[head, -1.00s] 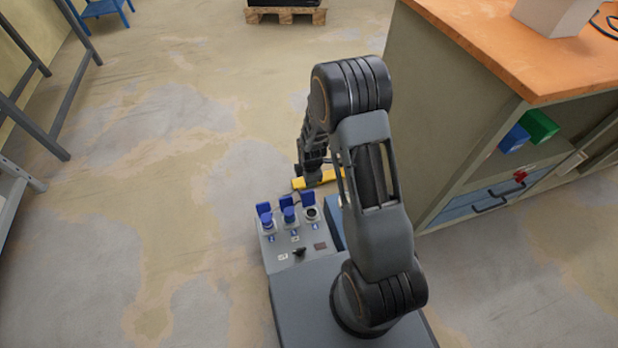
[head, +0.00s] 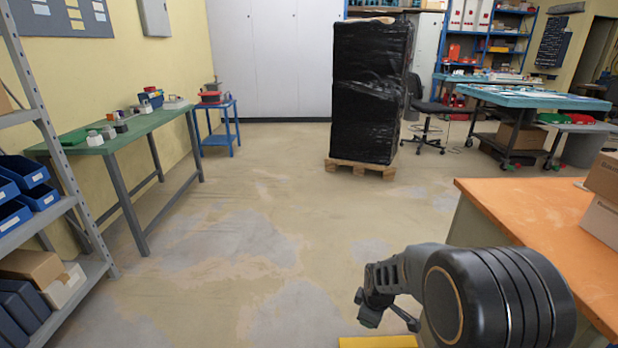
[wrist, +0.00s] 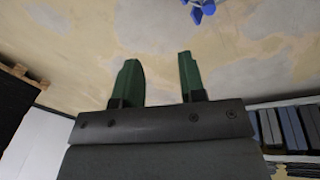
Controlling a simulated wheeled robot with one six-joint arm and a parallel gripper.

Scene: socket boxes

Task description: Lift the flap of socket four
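My gripper (wrist: 159,58) shows in the wrist view as two green fingers held well apart, with nothing between them. It is open, above the concrete floor. A small blue object (wrist: 199,9) is cut off at the top edge of the wrist view; I cannot tell what it is.
An orange-topped bench (head: 540,235) stands close on the right. A black-wrapped stack (head: 368,90) sits on a pallet (head: 360,168) ahead. A green-topped table (head: 125,138) and a metal shelf (head: 42,122) line the left. A yellow bar (head: 378,342) shows at the bottom. The middle floor is clear.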

